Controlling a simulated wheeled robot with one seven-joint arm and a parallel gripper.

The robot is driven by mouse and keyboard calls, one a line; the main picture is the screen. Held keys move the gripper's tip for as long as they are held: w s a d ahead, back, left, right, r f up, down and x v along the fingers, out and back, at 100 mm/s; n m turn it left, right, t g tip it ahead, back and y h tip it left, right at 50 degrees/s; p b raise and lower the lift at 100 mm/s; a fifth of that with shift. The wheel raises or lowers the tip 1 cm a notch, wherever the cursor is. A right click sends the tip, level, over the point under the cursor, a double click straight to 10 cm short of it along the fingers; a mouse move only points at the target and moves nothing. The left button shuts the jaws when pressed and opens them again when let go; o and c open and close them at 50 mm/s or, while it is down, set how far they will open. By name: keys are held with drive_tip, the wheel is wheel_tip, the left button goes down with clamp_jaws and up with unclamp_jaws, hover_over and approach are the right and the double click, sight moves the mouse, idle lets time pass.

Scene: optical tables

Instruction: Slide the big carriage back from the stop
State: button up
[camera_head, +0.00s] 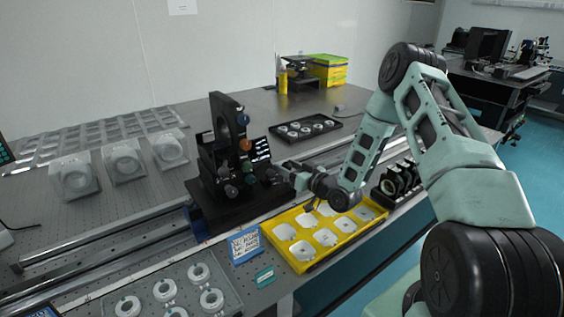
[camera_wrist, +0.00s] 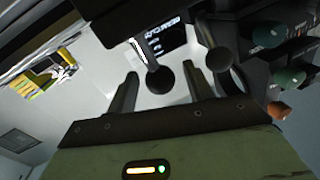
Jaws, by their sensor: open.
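The big carriage (camera_head: 215,205) is a black block with a tall upright plate, sitting across the rails at the middle of the table. It carries several coloured knobs. My gripper (camera_head: 275,178) is at the carriage's right side, low down. In the wrist view my gripper (camera_wrist: 160,70) is open, with a black ball knob (camera_wrist: 160,80) on a thin rod showing between its fingers. I cannot tell whether the fingers touch it. Green and orange knobs (camera_wrist: 290,76) show at the right. I cannot make out the stop.
The metal rails (camera_head: 110,240) run left and right of the carriage. A yellow tray (camera_head: 300,262) with white pieces lies close in front of my gripper. A black tray (camera_head: 335,128) lies behind. Clear mounts (camera_head: 125,165) stand at the left.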

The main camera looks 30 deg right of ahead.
drive_tip(key=shift+x, duration=1.35)
clamp_jaws()
drive_tip(key=d+b, duration=0.5)
drive_tip(key=d, duration=1.1)
drive_tip(key=shift+w+d, duration=0.25)
drive_tip(key=shift+d, duration=0.15)
unclamp_jaws()
drive_tip(key=b+v, duration=0.1)
drive_tip(key=v, duration=0.6)
drive_tip(key=shift+s, duration=0.25)
